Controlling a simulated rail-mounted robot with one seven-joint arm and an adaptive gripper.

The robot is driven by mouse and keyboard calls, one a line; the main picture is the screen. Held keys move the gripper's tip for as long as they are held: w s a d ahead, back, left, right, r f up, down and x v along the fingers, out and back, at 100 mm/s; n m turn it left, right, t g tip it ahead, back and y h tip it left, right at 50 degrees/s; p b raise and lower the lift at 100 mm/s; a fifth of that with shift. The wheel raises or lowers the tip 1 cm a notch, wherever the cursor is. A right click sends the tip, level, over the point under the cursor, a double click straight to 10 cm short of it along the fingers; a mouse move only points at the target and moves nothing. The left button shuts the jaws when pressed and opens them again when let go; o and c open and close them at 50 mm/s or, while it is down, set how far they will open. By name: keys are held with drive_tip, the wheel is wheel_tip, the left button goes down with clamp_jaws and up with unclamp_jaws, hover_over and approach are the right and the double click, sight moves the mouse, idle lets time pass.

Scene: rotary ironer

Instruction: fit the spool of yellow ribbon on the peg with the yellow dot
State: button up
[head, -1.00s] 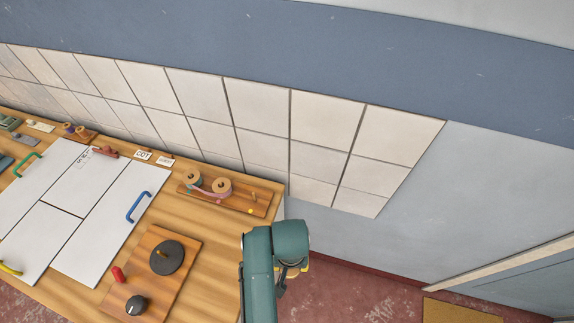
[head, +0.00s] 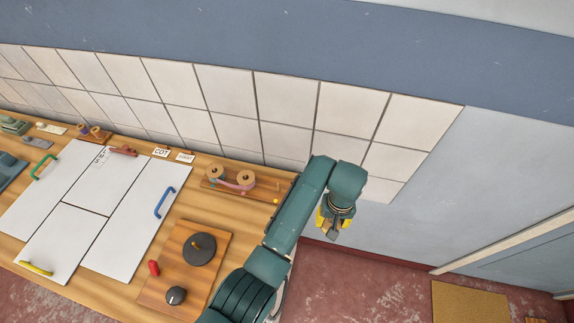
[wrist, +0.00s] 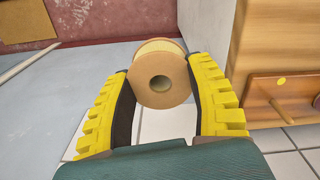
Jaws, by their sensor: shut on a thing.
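In the wrist view, my gripper (wrist: 163,88) is shut on a spool (wrist: 176,80) with wooden ends, a centre hole and pale yellow ribbon. The hole faces the camera. In the head view, my gripper (head: 333,228) is beyond the table's right end, and the spool is not clearly visible there. The wooden peg board (head: 208,187) lies at the table's back right, its right end partly behind my arm. The yellow dot (head: 276,200) is near that end. In the wrist view, the bare peg (wrist: 281,109) and yellow dot (wrist: 281,81) are right of the spool, apart from it.
Two spools (head: 244,177) with ribbon sit on the board's other pegs. A wooden block with a dark disc (head: 199,249), a red handle (head: 154,268) and a dark knob (head: 175,295) is in front. The tiled wall (head: 285,100) stands close behind the table.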

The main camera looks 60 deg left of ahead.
drive_tip(key=s+a+r+n, duration=0.2)
drive_tip(key=a+n, duration=0.1)
drive_tip(key=a, duration=0.3)
drive_tip(key=s+a+r+n, duration=0.2)
drive_tip(key=s+a+n, duration=0.1)
drive_tip(key=a, duration=0.4)
drive_tip(key=s+a+r+n, duration=0.2)
drive_tip(key=s+a+n, duration=0.1)
drive_tip(key=a, duration=0.3)
drive_tip(key=shift+a+r+n+p, duration=0.25)
drive_tip(key=shift+r+n+p, duration=0.15)
drive_tip(key=shift+r, duration=0.1)
drive_tip(key=shift+w+d+f+b, duration=0.1)
drive_tip(key=shift+f+b, duration=1.1)
drive_tip(key=shift+f, duration=0.85)
drive_tip(key=shift+f, duration=0.25)
drive_tip(key=shift+f+b, duration=0.8)
drive_tip(key=shift+f, duration=0.05)
